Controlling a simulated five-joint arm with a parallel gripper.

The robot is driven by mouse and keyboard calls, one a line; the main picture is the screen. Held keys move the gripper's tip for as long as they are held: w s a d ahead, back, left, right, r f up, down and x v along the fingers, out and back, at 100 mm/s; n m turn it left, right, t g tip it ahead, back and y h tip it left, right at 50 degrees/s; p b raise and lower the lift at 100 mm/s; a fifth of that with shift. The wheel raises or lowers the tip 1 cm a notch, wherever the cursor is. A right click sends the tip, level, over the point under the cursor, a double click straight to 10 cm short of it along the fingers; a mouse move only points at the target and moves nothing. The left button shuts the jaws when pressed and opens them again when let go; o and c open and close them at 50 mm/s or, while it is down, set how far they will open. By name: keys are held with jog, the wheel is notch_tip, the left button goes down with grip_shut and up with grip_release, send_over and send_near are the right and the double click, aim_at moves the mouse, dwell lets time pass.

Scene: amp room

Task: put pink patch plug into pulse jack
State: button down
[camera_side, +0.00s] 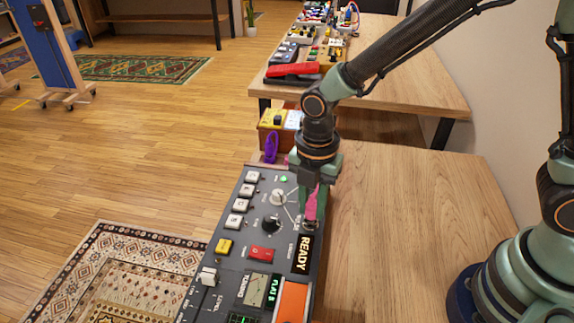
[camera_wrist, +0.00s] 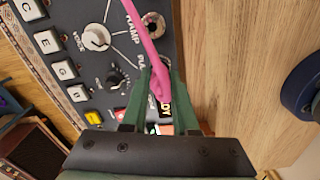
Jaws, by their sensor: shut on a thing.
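The pink patch plug (camera_side: 312,206) is held between the green fingers of my gripper (camera_side: 311,208), low over the right edge of the grey panel. In the wrist view the pink plug (camera_wrist: 156,80) and its pink cable run up between the two fingers (camera_wrist: 158,85). The RAMP jack (camera_wrist: 153,24) is uncovered. The label starting "PUL" (camera_wrist: 142,62) is partly covered by the left finger. The pulse jack itself is hidden behind the plug and fingers, so I cannot tell whether the plug tip is in it.
The panel (camera_side: 256,212) carries a white knob (camera_side: 279,197), a black knob (camera_side: 271,223), a red switch (camera_side: 262,254) and a READY display (camera_side: 303,254). A purple object (camera_side: 271,147) stands beyond its far end. The wooden table (camera_side: 400,230) is clear to the right.

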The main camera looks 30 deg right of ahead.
jog(key=shift+c, duration=1)
grip_release()
jog(key=shift+r, duration=3.55)
jog(key=s+d+r+m+t, duration=0.2)
jog(key=d+r+m, duration=0.3)
jog(key=d+m, duration=0.3)
jog(key=s+d+r+m+t, duration=0.2)
jog(key=d+r+m, duration=0.3)
jog(key=m, duration=1.1)
jog(key=d+t, duration=0.1)
jog(key=d, duration=0.2)
jog(key=shift+s+d+t, duration=0.25)
jog(key=shift+d+t, duration=0.05)
jog(key=shift+d, duration=0.1)
